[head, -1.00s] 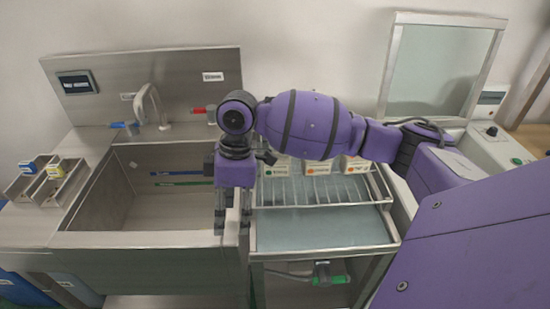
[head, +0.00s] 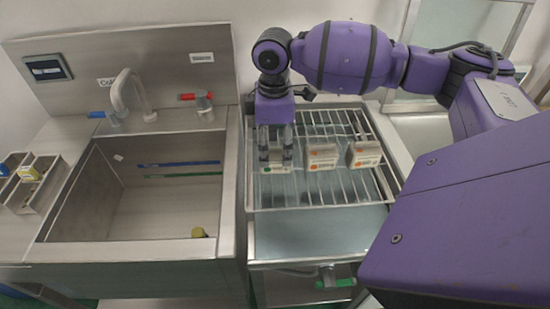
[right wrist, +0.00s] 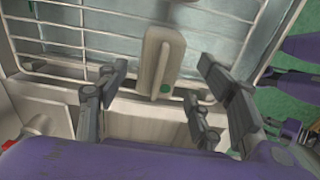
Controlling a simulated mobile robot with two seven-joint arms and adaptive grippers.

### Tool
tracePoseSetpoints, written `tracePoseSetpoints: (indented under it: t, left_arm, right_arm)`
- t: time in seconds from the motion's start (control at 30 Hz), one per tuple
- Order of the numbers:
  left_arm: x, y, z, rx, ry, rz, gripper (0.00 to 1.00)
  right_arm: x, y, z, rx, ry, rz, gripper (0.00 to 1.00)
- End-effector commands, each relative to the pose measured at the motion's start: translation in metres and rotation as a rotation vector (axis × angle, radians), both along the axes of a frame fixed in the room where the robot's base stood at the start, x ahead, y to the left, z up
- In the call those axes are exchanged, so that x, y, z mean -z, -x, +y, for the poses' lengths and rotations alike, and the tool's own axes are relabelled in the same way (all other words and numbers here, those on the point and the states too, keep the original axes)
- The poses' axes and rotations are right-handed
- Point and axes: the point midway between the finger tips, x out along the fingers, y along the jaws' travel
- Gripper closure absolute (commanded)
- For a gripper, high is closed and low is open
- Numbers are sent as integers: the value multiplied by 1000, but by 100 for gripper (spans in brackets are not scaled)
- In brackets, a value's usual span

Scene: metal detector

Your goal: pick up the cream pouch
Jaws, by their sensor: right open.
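Three pale cream packs stand in a row on the wire rack. The leftmost cream pouch (head: 275,168) has a green dot and is partly hidden behind my right gripper (head: 276,152). My right gripper (right wrist: 155,88) is open there, with fingers to the left and right of the pouch. I see a gap on both sides, so it is not gripped. My left gripper is not in view.
Two orange-marked packs (head: 322,158) (head: 364,154) stand to the right on the wire rack (head: 330,193). A small bin (head: 35,190) is at far left.

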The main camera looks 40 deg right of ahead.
Motion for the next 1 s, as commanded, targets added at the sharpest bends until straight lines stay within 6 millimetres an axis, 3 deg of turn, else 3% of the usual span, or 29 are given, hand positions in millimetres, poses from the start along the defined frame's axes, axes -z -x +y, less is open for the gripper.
tracePoseSetpoints:
  t: [0.23, 0.53, 0.9, 1.0]
  left_arm:
    - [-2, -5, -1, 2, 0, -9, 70]
    - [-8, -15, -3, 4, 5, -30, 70]
    - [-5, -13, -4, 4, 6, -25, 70]
    - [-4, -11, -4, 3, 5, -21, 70]
  right_arm:
    - [35, 2, -2, -1, -1, -1, 39]
    - [40, 2, -2, -1, 0, -1, 39]
    - [40, 2, -2, 0, 0, -2, 88]
    - [40, 2, -2, 0, -1, -3, 90]
